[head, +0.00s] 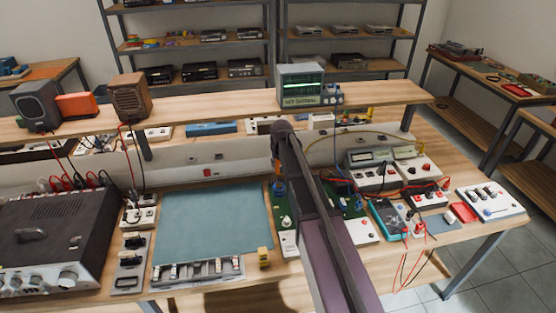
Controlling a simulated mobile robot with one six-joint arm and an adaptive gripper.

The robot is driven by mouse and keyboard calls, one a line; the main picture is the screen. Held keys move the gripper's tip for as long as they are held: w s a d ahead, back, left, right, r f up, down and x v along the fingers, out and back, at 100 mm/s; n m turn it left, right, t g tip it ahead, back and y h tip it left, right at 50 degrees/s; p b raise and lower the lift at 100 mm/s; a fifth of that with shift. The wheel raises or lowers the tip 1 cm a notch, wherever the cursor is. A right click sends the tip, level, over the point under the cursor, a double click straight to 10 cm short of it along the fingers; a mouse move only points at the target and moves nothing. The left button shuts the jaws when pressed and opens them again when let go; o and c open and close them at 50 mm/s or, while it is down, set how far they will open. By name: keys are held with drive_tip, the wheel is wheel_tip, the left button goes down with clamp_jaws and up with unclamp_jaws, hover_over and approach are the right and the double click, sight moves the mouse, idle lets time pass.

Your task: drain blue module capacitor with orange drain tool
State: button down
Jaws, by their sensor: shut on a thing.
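My arm reaches over the workbench, and my gripper (277,157) points down beyond it, largely hidden behind my own arm. A small orange piece, which looks like the orange drain tool (278,168), shows just below the gripper, and the gripper is shut on it. Directly below is a small blue part (280,188) above a green circuit board (285,210). It may be the blue module's capacitor. I cannot tell whether the tool touches it. More green board (349,204) shows to the right of my arm.
A blue-grey mat (212,222) lies clear on the left. A large amplifier (45,240) stands at far left. Meters, a teal multimeter (388,218) and cables crowd the right. A raised shelf (205,109) with a green-screen monitor (301,84) runs behind.

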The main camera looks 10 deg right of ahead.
drive_tip(key=shift+f, duration=0.2)
idle(0.5)
drive_tip(key=shift+f+b, duration=3.15)
drive_tip(key=shift+b, duration=0.25)
drive_tip(key=shift+f, duration=0.1)
idle(3.8)
